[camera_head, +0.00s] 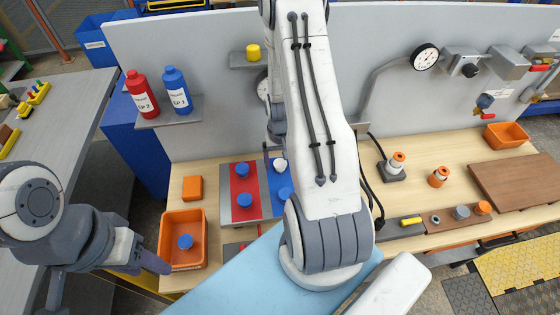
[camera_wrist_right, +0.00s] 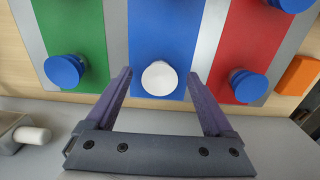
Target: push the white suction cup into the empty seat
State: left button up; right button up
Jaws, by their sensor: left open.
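The white suction cup (camera_wrist_right: 159,78) stands on the blue strip (camera_wrist_right: 160,30) of the board, between the fingers of my right gripper (camera_wrist_right: 159,74). The fingers are apart, with a gap on each side of the cup. The cup also shows in the head view (camera_head: 280,165), beside my right arm. I cannot tell how deep it sits, and no empty seat is visible. Blue cups stand on the green strip (camera_wrist_right: 84,30) and the red strip (camera_wrist_right: 243,45). My left gripper (camera_head: 160,266) is open and empty, by the front left of the orange bin.
The orange bin (camera_head: 168,225) holds a blue cup (camera_head: 185,242). An orange block (camera_head: 192,188) lies behind it. Red (camera_head: 141,95) and blue (camera_head: 176,90) bottles stand on a shelf. My right arm hides the board's right part. A brown board (camera_head: 515,182) lies at the right.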

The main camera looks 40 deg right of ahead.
aim_at(280, 164)
notch_tip(280, 164, up, 10)
jog(key=b, duration=0.2)
jog(key=shift+r, duration=0.25)
dwell(0.5)
